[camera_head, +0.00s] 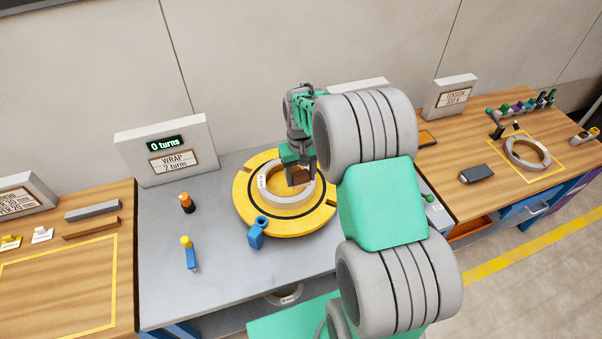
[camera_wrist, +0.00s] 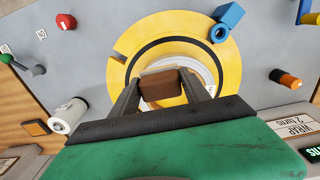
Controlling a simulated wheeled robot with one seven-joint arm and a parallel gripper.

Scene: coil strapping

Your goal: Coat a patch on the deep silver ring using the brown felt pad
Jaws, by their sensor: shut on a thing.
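A deep silver ring (camera_head: 288,198) with a white label lies on a round yellow turntable (camera_head: 262,224). My gripper (camera_head: 298,170) is over the ring's open middle and far side, pointing down. It is shut on a brown felt pad (camera_head: 299,178). In the wrist view the pad (camera_wrist: 163,88) sits between the two dark fingers, with part of the ring (camera_wrist: 203,70) showing behind it. I cannot tell whether the pad touches the ring. My arm and fingers hide part of the ring.
A blue block (camera_head: 256,232) stands on the turntable's front edge. Orange-black (camera_head: 187,203) and yellow-blue (camera_head: 189,253) tools stand on the grey table to the left. A WRAP sign (camera_head: 168,150) reads 0 turns. Another, thinner silver ring (camera_head: 513,159) lies on the right wooden table.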

